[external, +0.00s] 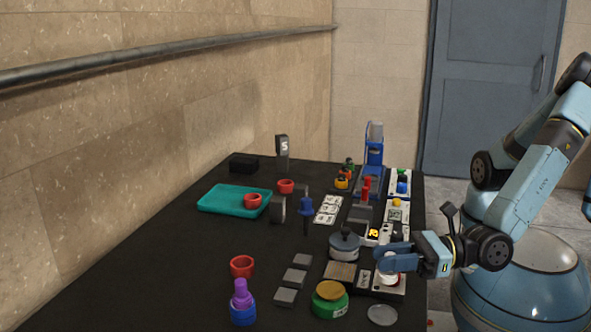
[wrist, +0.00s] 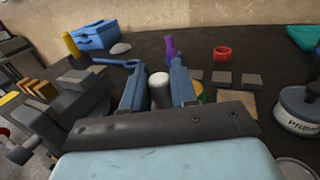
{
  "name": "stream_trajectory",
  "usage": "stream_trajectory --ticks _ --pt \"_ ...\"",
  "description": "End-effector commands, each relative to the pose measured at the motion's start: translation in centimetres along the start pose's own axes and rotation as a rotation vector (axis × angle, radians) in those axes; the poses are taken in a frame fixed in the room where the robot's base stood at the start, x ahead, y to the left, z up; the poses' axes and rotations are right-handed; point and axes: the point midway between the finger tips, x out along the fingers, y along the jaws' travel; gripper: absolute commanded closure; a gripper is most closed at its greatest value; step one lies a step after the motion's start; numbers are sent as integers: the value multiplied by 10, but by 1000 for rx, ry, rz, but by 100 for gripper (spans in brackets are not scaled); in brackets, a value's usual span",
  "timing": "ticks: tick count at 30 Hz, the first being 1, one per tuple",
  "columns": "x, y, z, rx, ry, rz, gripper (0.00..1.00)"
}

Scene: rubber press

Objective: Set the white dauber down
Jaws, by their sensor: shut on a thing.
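The white dauber (wrist: 159,90) stands between my two blue fingers in the wrist view, its rounded white top showing. In the external view the white dauber (external: 388,265) is at the tip of my gripper (external: 384,258), partly hidden by the fingers. My gripper is shut on it and reaches in from the right, low over the front right part of the table. A reddish part shows below the fingers, close above a pale tray or pad (external: 390,290). I cannot tell whether the dauber touches it.
A grey lidded tin (external: 344,247) stands left of my gripper, and a green tin with a yellow lid (external: 330,298) in front. A round grey lid (external: 382,315) lies near the table's front edge. Stamps crowd the right side behind. The black table's left middle is clear.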

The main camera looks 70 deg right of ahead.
Motion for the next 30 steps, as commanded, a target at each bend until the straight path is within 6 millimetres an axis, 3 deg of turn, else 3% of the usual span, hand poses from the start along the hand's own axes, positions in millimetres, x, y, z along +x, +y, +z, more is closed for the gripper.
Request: stream_trajectory --ticks 4,8,14,21,30 --pt "-6 -18 3 3 2 -35 100" --pt "-21 -50 3 4 4 -103 100" --pt "-75 -106 1 2 4 -219 100" --pt "-140 -163 16 3 2 -321 100" --pt "-186 -205 35 2 0 -382 100"
